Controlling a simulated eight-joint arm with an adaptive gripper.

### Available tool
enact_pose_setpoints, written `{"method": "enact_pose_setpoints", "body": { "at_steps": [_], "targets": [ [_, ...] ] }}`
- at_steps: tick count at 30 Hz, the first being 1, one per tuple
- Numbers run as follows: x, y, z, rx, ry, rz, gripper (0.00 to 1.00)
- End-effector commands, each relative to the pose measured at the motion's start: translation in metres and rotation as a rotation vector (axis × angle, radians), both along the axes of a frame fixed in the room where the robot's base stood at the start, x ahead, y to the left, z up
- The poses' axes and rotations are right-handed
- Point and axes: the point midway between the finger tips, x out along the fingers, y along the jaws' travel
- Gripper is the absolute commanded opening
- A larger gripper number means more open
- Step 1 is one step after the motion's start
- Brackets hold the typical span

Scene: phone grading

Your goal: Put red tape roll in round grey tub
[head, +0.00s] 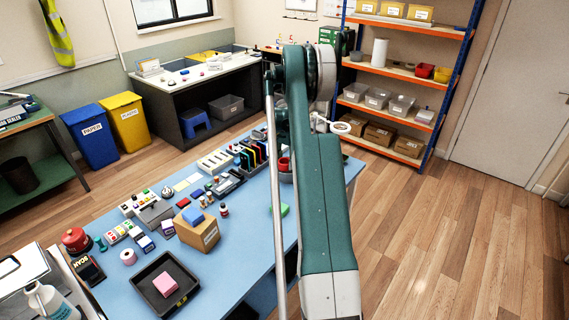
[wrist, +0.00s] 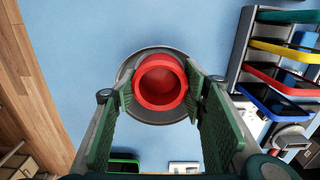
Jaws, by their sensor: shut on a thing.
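The red tape roll (wrist: 160,102) is between the two fingers of my gripper (wrist: 160,86) in the wrist view, and the fingers are shut on its sides. The round grey tub (wrist: 150,118) lies directly behind the roll in that view, its rim showing around it. I cannot tell how far the roll is above or inside the tub. In the head view the red roll (head: 284,162) shows at the tub (head: 286,178), just left of my arm. My arm hides part of them and my fingers there.
A rack of coloured phone slots (wrist: 285,72) stands right of the tub in the wrist view. A green item (head: 279,209) lies nearer the arm.

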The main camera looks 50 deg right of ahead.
Motion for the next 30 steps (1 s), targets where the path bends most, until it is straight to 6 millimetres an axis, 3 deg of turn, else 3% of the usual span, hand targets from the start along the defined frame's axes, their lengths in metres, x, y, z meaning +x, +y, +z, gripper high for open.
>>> {"method": "enact_pose_setpoints", "body": {
  "at_steps": [27,28,30],
  "targets": [
    [-0.001,0.000,-0.013,0.000,0.001,0.000,0.30],
    [-0.001,0.000,-0.013,-0.001,0.001,0.000,0.44],
    [-0.001,-0.001,-0.013,-0.001,0.001,-0.001,0.53]
  ]
}}
